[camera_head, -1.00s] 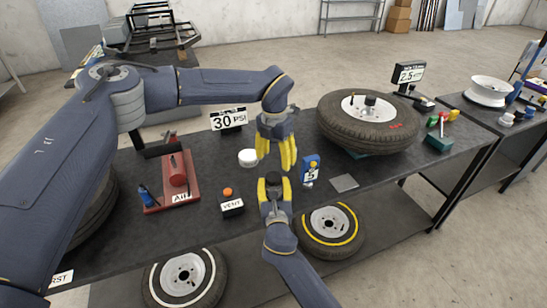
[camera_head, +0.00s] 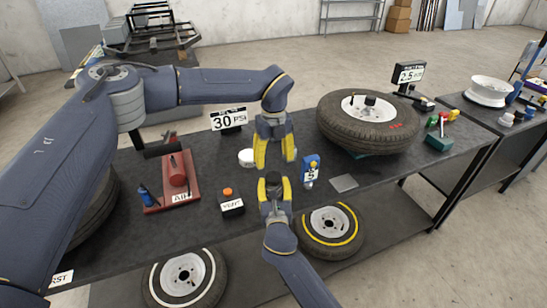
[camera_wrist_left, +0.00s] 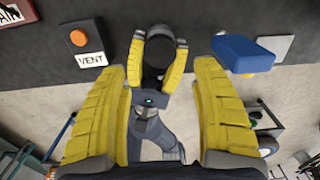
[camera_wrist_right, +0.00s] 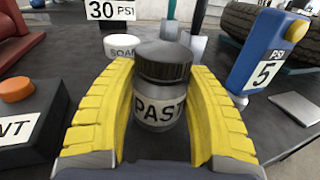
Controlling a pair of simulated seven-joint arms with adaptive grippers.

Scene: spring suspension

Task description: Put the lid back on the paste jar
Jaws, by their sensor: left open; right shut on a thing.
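The paste jar (camera_wrist_right: 158,108) is a clear-grey jar with a "PAST…" label, upright between the yellow fingers of my right gripper (camera_wrist_right: 160,100), which is shut on it above the bench. The dark ribbed lid (camera_wrist_right: 164,62) sits on the jar's mouth and looks level; the head view shows its dark top (camera_head: 273,179). I cannot tell how tightly it is seated. My left gripper (camera_head: 275,162) is open and empty, just above the lid with its fingers pointing down. In the left wrist view the lid (camera_wrist_left: 160,55) shows between the spread left fingers.
A white soap tin (camera_head: 247,158) and a 30 PSI sign (camera_head: 229,119) stand behind left. A VENT button box (camera_head: 232,204) is left, a blue gauge marked 5 (camera_head: 310,172) close right. A large tyre (camera_head: 369,128) lies at the back right.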

